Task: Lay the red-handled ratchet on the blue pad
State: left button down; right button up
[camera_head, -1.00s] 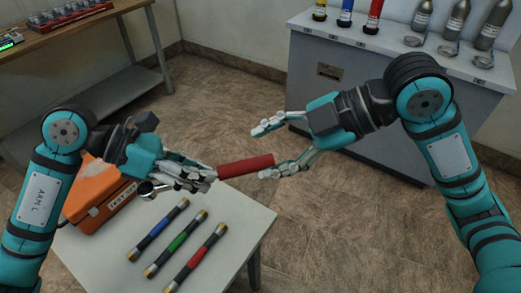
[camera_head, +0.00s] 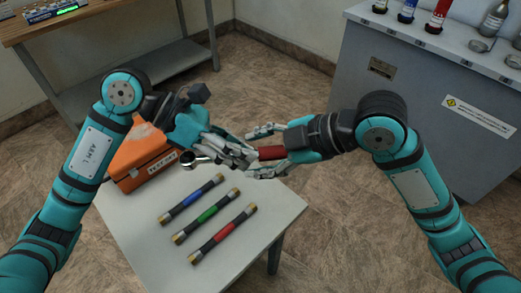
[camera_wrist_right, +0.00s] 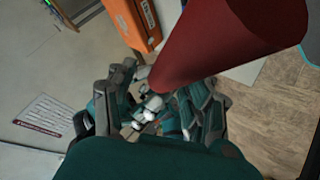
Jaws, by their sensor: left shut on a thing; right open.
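The red-handled ratchet (camera_head: 270,153) is held in the air above the white table, its metal head (camera_head: 193,158) towards the left. My left gripper (camera_head: 243,156) is shut on it near the head end. My right gripper (camera_head: 260,150) is open, with its fingers above and below the red handle; contact is not clear. In the right wrist view the red handle (camera_wrist_right: 225,40) looms large, close to the camera. I cannot make out a blue pad in these views.
The white table (camera_head: 140,250) holds an orange case (camera_head: 143,160) and blue (camera_head: 192,199), green (camera_head: 206,215) and red (camera_head: 222,233) banded rods. A grey cabinet (camera_head: 400,100) with bottles stands at the back right. A wooden bench (camera_head: 90,20) is at the back left.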

jog(key=shift+c, duration=0.3)
grip_shut()
jog(key=shift+o, duration=0.3)
grip_release()
jog(key=shift+d+r, duration=0.1)
jog(key=v, duration=1.2)
